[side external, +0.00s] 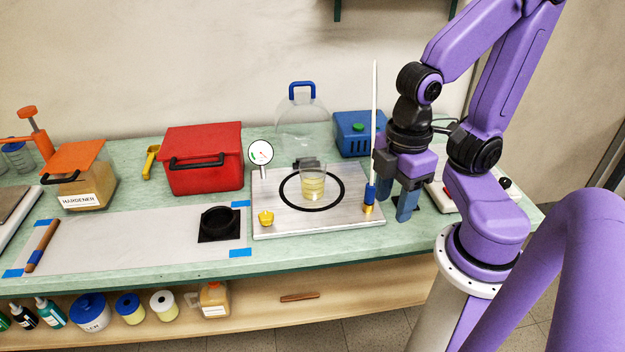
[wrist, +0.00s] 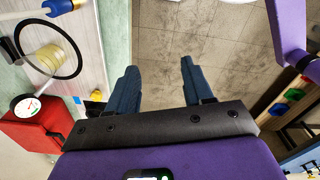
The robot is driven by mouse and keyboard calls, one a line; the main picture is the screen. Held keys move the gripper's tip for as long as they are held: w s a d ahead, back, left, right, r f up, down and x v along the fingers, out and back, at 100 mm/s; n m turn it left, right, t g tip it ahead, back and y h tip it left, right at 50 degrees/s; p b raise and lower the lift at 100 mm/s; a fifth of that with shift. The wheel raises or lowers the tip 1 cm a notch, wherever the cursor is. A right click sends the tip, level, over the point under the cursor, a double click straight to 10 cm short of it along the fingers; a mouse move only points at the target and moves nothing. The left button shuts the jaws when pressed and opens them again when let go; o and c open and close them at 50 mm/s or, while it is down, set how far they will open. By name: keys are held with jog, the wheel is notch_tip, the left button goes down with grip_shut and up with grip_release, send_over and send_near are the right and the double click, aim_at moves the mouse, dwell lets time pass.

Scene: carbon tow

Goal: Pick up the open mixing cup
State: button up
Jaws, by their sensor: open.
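The open mixing cup (side external: 312,185) is clear, holds pale yellow liquid, and stands upright inside a black ring on the metal base plate (side external: 278,220). In the wrist view the cup (wrist: 48,60) is at the left edge of the picture, inside the same ring. My gripper (side external: 393,203) is open and empty, pointing down to the right of the plate, apart from the cup. In the wrist view my gripper (wrist: 158,68) has floor showing between its fingers.
A blue valve with a tall white tube (side external: 375,110) stands between cup and gripper. A gauge (side external: 260,152) and brass fitting (side external: 266,218) are on the plate's left. A clear dome (side external: 301,115) with blue handle, a blue box (side external: 357,133) and a red case (side external: 203,158) stand behind.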

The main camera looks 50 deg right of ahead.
jog(key=o, duration=0.8)
jog(key=n+t+h, duration=0.9)
jog(key=n+h, duration=0.1)
jog(key=n, duration=0.4)
send_near(311, 166)
jog(key=x, duration=0.3)
jog(key=shift+w+f, duration=0.15)
jog(key=shift+x, duration=2.6)
